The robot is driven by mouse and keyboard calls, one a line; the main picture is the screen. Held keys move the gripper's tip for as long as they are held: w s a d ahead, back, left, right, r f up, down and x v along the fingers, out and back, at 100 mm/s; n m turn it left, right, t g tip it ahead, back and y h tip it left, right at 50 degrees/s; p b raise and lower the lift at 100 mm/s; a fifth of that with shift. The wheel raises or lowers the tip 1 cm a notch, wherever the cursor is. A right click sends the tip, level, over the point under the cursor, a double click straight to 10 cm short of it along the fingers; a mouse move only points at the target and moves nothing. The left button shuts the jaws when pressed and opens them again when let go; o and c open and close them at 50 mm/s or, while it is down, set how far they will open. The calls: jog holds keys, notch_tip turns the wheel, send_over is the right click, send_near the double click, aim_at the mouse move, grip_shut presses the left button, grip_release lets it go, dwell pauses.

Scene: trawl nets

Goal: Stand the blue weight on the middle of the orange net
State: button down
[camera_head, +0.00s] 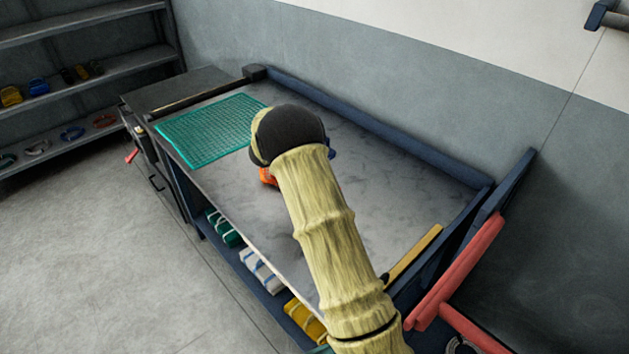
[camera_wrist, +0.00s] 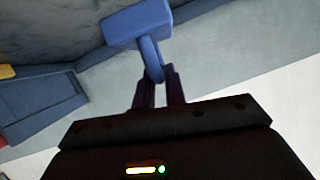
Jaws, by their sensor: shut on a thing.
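The blue weight (camera_wrist: 138,24) shows in the wrist view as a block with a narrower stem. My gripper (camera_wrist: 158,84) is shut on that stem, and the block extends beyond the fingertips. In the head view my arm and dark wrist hide the gripper; a small blue part, probably the weight (camera_head: 331,148), shows just right of the wrist. A small orange patch (camera_head: 268,177) shows on the table at the left of my forearm. It may be part of the orange net; the rest is hidden behind my arm, so I cannot tell how the weight lies relative to it.
A green net (camera_head: 205,130) lies flat at the far left of the grey table (camera_head: 385,180). A blue padded rail (camera_head: 380,130) runs along the wall side. Folded bundles (camera_head: 262,270) sit on the shelf below.

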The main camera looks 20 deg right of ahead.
jog(key=shift+w+a+r, duration=0.1)
jog(key=shift+w+r, duration=0.05)
jog(key=shift+w, duration=0.35)
jog(key=shift+a+r, duration=0.1)
jog(key=shift+s, duration=0.1)
jog(key=shift+a+b, duration=0.15)
jog(key=shift+b, duration=0.2)
notch_tip(320, 180, down, 5)
jog(key=shift+a+f, duration=0.15)
jog(key=shift+d+f, duration=0.2)
jog(key=shift+f, duration=0.35)
jog(key=shift+d, duration=0.1)
